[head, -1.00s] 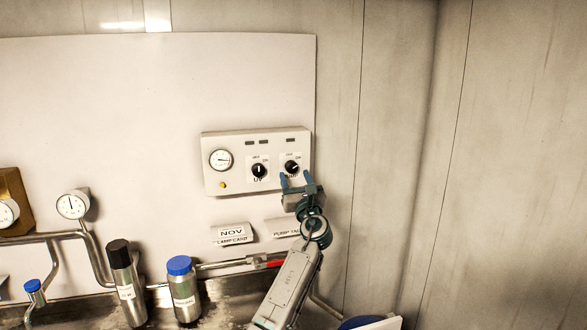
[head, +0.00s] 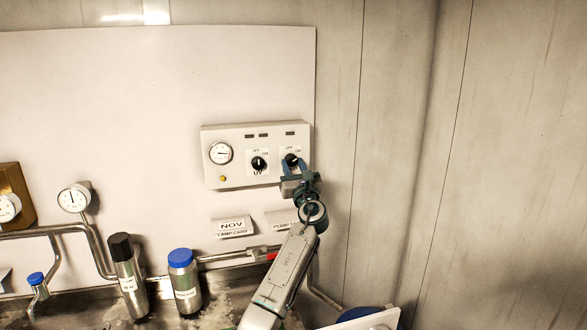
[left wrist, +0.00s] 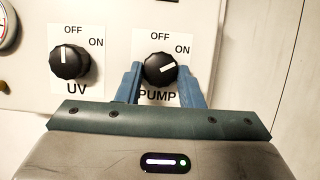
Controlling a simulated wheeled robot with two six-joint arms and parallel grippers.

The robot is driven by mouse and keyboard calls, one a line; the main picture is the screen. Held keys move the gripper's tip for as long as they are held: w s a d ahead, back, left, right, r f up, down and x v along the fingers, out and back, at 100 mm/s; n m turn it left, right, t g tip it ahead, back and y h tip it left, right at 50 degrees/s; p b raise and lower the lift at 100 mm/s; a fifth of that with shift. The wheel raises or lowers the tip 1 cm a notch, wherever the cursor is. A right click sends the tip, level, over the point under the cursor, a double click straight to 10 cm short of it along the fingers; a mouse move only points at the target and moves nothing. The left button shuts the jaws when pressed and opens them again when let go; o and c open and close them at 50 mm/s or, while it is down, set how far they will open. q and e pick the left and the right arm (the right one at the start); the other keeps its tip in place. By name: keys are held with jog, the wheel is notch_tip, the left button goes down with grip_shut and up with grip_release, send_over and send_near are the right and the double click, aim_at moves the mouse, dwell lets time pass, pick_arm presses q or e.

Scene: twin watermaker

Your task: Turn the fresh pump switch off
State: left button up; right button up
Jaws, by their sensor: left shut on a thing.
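The pump switch is a round black knob marked PUMP (left wrist: 160,68) on the right side of a pale wall panel (head: 238,176). Its white pointer line points right and slightly up, towards ON; OFF is printed above it. In the head view the knob (head: 291,158) is partly hidden by my fingers. My left gripper (head: 294,166) reaches up from below, its blue fingers on either side of the knob, shut on it; it also shows in the left wrist view (left wrist: 161,75). My right gripper is not in view.
A similar UV knob (left wrist: 69,58) sits close to the left, its pointer up at OFF. A gauge (head: 220,153) and a small yellow button (head: 222,178) are further left. Bottles (head: 184,285), pipes and cards (head: 232,226) are below. The wall to the right is clear.

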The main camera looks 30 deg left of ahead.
pick_arm(q)
jog(key=n+g+b, duration=0.1)
jog(key=n+b, duration=0.2)
jog(key=n+g+y+b, duration=0.1)
jog(key=n+g+b, duration=0.1)
jog(key=n+b, duration=0.2)
jog(key=n+g+y+b, duration=0.1)
jog(key=n+b, duration=0.2)
jog(key=b, duration=0.1)
jog(key=shift+w+d+f+g, duration=0.2)
jog(key=shift+w+d+g, duration=0.05)
jog(key=shift+w+g, duration=0.05)
jog(key=n+g+b, duration=0.1)
jog(key=n+b, duration=0.1)
jog(key=n, duration=0.1)
jog(key=shift+r+g, duration=0.15)
jog(key=shift+g, duration=0.15)
jog(key=shift+w+d+r+n+g+b, duration=0.1)
jog(key=shift+n+g+b, duration=0.15)
jog(key=shift+n, duration=0.35)
jog(key=shift+r+n+g+b, duration=0.15)
jog(key=shift+n+b, duration=0.1)
jog(key=shift+n, duration=0.75)
jog(key=o, duration=0.9)
jog(key=shift+o, duration=0.5)
